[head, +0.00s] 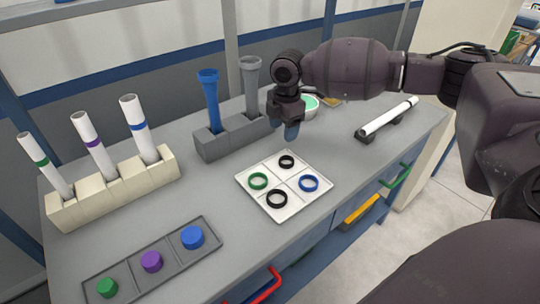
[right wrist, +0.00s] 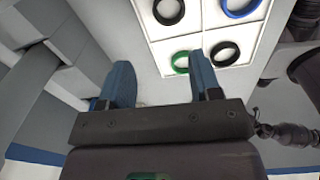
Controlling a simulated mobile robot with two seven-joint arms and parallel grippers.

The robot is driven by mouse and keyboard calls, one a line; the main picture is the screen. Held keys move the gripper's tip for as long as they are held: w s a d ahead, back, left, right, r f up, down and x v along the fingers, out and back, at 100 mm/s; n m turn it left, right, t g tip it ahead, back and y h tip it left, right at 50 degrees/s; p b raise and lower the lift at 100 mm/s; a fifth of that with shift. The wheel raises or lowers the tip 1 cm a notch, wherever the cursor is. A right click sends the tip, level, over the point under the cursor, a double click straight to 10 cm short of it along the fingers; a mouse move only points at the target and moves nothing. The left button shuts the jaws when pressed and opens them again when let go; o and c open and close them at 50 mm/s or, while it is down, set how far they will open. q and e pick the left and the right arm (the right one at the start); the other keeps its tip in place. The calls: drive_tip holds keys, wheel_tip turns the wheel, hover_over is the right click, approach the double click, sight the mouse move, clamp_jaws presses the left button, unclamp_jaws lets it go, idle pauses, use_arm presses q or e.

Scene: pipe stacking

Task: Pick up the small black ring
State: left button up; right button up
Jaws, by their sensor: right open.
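The small black ring (head: 287,168) lies flat in the far compartment of the white four-part tray (head: 243,183). It is smaller than the other rings. My left gripper is not in view.
Green (head: 250,184), blue (head: 300,187) and larger black (head: 268,202) rings fill the other compartments. A grey rack (head: 212,147) with upright pipes stands left of my gripper. A white pipe (head: 388,117) lies on holders at the right. Open bench surrounds the tray's near side.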

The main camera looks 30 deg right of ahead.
drive_tip(key=n+b, duration=0.1)
hover_over(285, 158)
drive_tip(key=s, duration=0.2)
drive_tip(key=f, duration=0.3)
drive_tip(key=a+f, duration=0.1)
drive_tip(key=f, duration=0.1)
drive_tip(key=shift+f, duration=0.4)
wheel_tip(285, 158, down, 5)
drive_tip(key=shift+w+a+r+b, duration=0.1)
drive_tip(key=shift+w+b, duration=0.05)
drive_tip(key=shift+b, duration=0.6)
drive_tip(key=c, duration=0.7)
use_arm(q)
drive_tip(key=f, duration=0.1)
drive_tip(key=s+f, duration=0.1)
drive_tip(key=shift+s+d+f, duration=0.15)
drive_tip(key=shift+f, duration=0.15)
